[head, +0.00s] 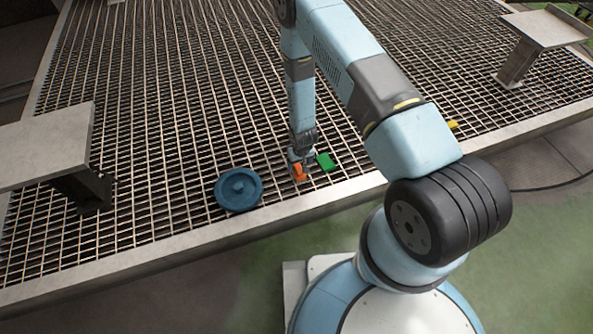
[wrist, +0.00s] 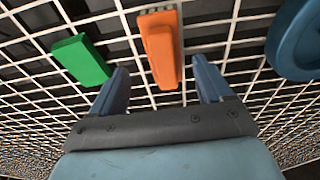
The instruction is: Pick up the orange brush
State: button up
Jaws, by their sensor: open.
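The orange brush (head: 299,172) lies on the metal grating near its front edge. In the wrist view my gripper (wrist: 164,84) is open. Its two blue fingers stand to the left and right of the brush's near end, with gaps on both sides. I cannot tell how far the fingertips are above the grating.
A green block (head: 325,161) lies just right of the brush; it is left of it in the wrist view (wrist: 82,60). A round blue lid-like disc (head: 238,189) lies to the left. A yellow object (head: 452,124) lies farther right. Grey platforms (head: 45,145) (head: 545,27) stand at both sides.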

aim_at(297, 165)
jog(key=shift+w+a+f, duration=0.15)
jog(key=shift+f, duration=0.7)
jog(key=shift+w+a+f, duration=0.1)
jog(key=shift+f, duration=0.75)
jog(key=shift+w+a+f, duration=0.15)
jog(key=shift+f, duration=0.7)
jog(key=shift+c, duration=0.4)
jog(key=c, duration=1.1)
jog(key=shift+r, duration=0.45)
notch_tip(297, 165, up, 2)
jog(key=shift+r, duration=0.25)
jog(key=s+r, duration=0.1)
jog(key=s+d+r, duration=0.1)
jog(key=r, duration=0.1)
jog(key=s+d+r, duration=0.1)
jog(key=s+r, duration=0.1)
jog(key=s+d+r, duration=0.4)
jog(key=s, duration=0.4)
jog(key=shift+s+d+r, duration=0.15)
jog(key=shift+s+r, duration=0.1)
jog(key=shift+r, duration=0.05)
